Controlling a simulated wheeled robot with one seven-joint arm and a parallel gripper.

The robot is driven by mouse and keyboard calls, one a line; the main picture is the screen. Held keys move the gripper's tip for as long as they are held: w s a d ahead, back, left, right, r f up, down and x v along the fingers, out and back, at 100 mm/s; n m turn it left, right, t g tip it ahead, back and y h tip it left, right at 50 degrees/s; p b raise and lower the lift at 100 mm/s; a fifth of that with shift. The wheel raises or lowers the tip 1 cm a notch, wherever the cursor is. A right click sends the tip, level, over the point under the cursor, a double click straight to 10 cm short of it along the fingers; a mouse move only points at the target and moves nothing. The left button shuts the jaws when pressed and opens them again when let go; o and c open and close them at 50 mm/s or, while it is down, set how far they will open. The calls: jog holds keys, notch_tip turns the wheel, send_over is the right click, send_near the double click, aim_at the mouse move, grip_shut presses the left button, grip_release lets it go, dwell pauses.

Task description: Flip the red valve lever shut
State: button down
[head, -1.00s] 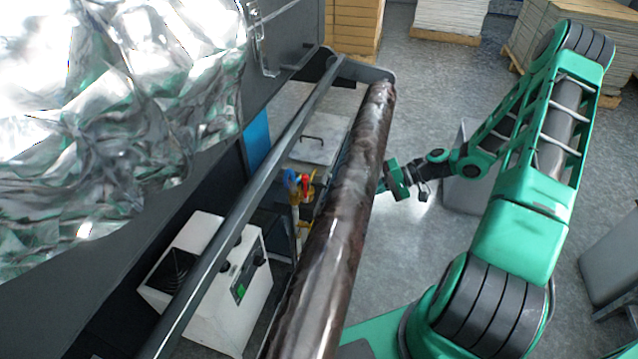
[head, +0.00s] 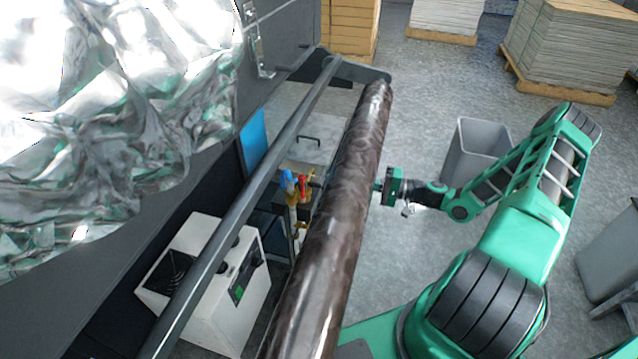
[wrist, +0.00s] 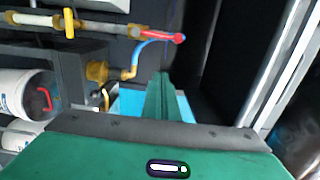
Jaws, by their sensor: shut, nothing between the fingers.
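The red valve lever (head: 304,183) stands at the top of a brass pipe, behind the long brown roll (head: 345,190) as seen from my gripper's side. In the wrist view the red lever (wrist: 177,38) is at the end of the pipe, above and slightly right of my fingertips, and looks roughly in line with the pipe. My gripper (head: 377,187) is on the right side of the roll, its fingertips partly hidden by it in the head view. In the wrist view my gripper (wrist: 163,80) is shut and empty, apart from the lever.
A blue fitting (head: 288,177) sits beside the red lever; a blue hose (wrist: 141,50) and a yellow lever (wrist: 69,22) are close by. A dark rail (head: 255,190) runs left of the valve, above a white box (head: 200,290). A grey bin (head: 470,150) stands behind my arm.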

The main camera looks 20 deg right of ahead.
aim_at(303, 189)
jog(key=w+a, duration=0.2)
jog(key=a, duration=0.9)
jog(key=shift+w+a, duration=0.15)
jog(key=shift+w, duration=0.2)
